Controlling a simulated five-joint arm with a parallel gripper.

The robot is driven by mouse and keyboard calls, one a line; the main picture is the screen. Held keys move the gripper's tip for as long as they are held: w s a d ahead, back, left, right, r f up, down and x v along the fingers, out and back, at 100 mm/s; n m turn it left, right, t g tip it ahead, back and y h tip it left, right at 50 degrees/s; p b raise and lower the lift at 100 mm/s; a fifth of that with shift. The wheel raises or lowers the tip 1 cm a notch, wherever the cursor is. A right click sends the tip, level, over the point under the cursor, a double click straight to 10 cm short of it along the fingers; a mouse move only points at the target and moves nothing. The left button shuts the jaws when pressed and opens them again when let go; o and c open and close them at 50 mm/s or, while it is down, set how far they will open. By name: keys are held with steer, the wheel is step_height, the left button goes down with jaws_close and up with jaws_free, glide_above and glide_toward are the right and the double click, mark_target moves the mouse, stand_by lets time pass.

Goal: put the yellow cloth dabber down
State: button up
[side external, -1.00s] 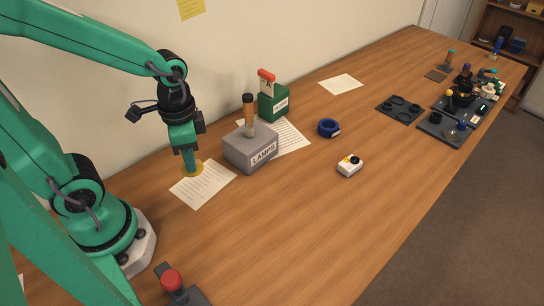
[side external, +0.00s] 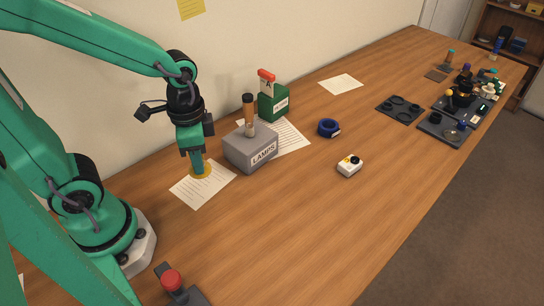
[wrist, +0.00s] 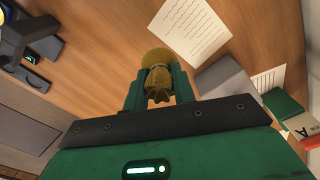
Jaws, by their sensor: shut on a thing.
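The yellow cloth dabber (wrist: 157,58) is between the green fingers of my gripper (wrist: 159,84) in the wrist view, its round yellow end pointing away from the wrist. In the side view my gripper (side external: 198,164) points down over a printed sheet (side external: 203,186) on the bench, left of the grey LAMPS box. It is shut on the dabber, and a yellow rim (side external: 205,174) of the dabber shows around the fingertips. I cannot tell whether the dabber touches the sheet or hangs just above it.
A blue ring (side external: 328,128) and a small white box (side external: 349,166) lie further right. The bench front is largely clear.

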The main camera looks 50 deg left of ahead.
steer(key=w+d+m, duration=0.2)
steer(key=d+m, duration=0.4)
steer(key=d, duration=0.9)
steer(key=s+d+f+m, duration=0.1)
steer(key=s+d+m, duration=0.15)
steer(key=d, duration=0.45)
steer(key=s+d+f+m, duration=0.2)
steer(key=s+d, duration=0.1)
steer(key=d, duration=0.4)
steer(key=shift+s+a+f, duration=0.1)
steer(key=shift+a+f, duration=0.05)
steer(key=shift+f, duration=3.75)
steer(key=shift+f, duration=0.15)
steer(key=o, duration=1)
step_height(320, 180, up, 12)
steer(key=shift+r, duration=0.2)
